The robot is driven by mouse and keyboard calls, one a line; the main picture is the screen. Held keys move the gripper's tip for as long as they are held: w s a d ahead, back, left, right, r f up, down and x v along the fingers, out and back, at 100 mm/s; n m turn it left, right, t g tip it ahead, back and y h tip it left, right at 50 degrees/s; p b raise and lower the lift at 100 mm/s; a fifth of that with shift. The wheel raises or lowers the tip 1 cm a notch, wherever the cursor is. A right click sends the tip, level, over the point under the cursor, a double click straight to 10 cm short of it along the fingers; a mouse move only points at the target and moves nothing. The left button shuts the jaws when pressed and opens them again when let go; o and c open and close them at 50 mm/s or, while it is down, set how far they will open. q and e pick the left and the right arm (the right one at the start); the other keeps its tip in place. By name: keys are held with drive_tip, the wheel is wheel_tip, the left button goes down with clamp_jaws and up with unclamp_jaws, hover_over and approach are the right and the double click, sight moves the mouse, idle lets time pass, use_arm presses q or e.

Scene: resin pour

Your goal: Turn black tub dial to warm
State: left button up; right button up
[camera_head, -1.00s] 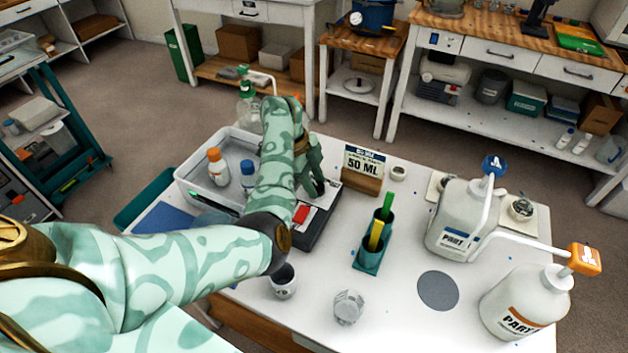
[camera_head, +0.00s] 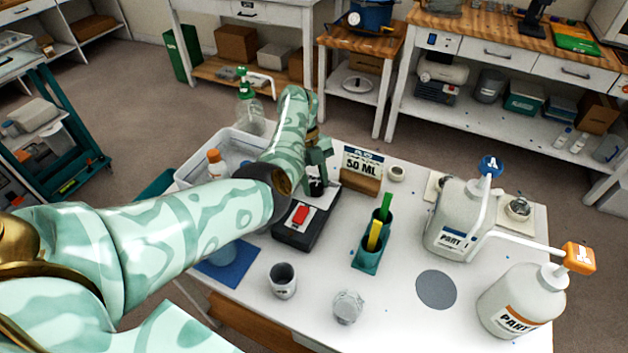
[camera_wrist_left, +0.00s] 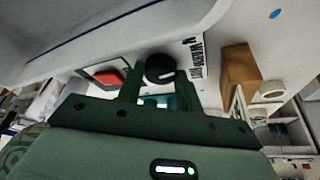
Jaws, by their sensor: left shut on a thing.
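The black dial (camera_wrist_left: 160,69) is a round knob with a white pointer line, in the left wrist view. Printed lettering beside it is only partly readable. My left gripper (camera_wrist_left: 161,88) is shut on the dial, with a green finger on each side of it. In the head view, my left gripper (camera_head: 318,162) points down at the right end of the white tub (camera_head: 186,178); the dial's setting cannot be read there. My forearm covers part of the tub. My right gripper is not in view.
A black device with a red switch (camera_head: 299,214) stands just below the gripper. A 50 ML sign (camera_head: 362,163), a green holder (camera_head: 368,257), cups (camera_head: 283,280) and two pump jugs (camera_head: 455,222) stand on the table.

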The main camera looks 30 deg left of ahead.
use_arm(q)
drive_tip(key=shift+m+g+y, duration=0.3)
drive_tip(key=shift+m, duration=0.7)
drive_tip(key=o, duration=1)
drive_tip(key=shift+w, duration=0.1)
drive_tip(key=shift+v, duration=8.1)
